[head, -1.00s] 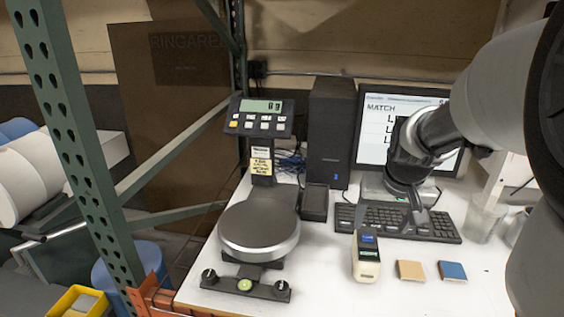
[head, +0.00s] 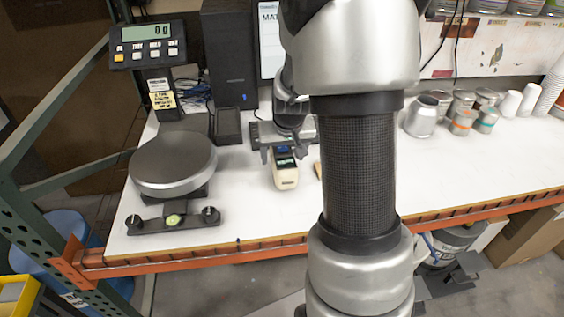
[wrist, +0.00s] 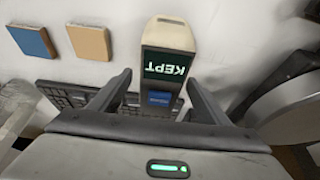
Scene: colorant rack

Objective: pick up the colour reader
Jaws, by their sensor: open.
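The colour reader (head: 286,172) is a small cream handheld device with a dark screen, standing on the white table just in front of the keyboard. In the wrist view the colour reader (wrist: 168,36) shows a dark screen with the word KEPT, upside down, and a blue patch below it. My gripper (head: 282,152) is at the far end of the reader in the head view. In the wrist view my gripper (wrist: 158,80) is open, with one finger on each side of the reader's screen end. I cannot tell whether either finger touches it.
A tan swatch (wrist: 90,43) and a blue swatch (wrist: 33,41) lie beside the reader. The keyboard (wrist: 70,97) lies under my gripper. A round scale (head: 172,165) stands to the left. Metal cans (head: 422,116) stand at the right.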

